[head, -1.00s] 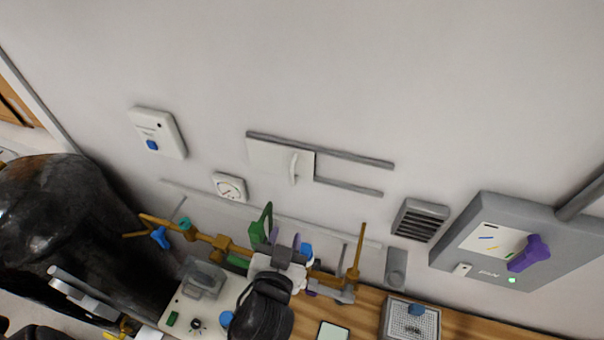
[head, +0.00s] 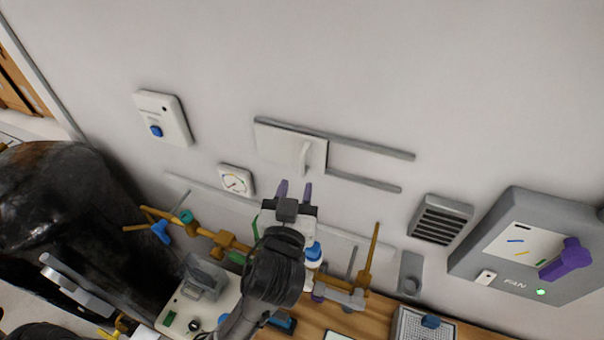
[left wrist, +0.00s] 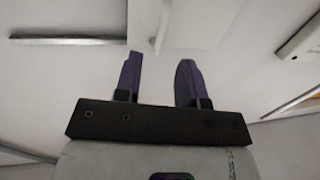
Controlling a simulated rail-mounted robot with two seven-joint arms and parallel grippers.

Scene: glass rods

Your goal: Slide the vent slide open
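The vent slide is a white panel (head: 280,145) on the wall, at the left end of two grey rails (head: 365,180). It has an upright white handle (head: 305,157). My left gripper (head: 294,187) is below the handle, pointing at the wall, with its two purple fingers apart and nothing between them. In the left wrist view, the open fingers (left wrist: 160,64) are just short of the handle (left wrist: 162,25), which lies roughly in line with the gap. They look apart from it. My right gripper is not in view.
The rails right of the panel are bare. A gauge (head: 236,181) and a white box with a blue button (head: 162,118) are to the left. A louvred vent (head: 440,220) and a fan box (head: 530,245) are to the right. Brown clamp stands (head: 367,260) rise below.

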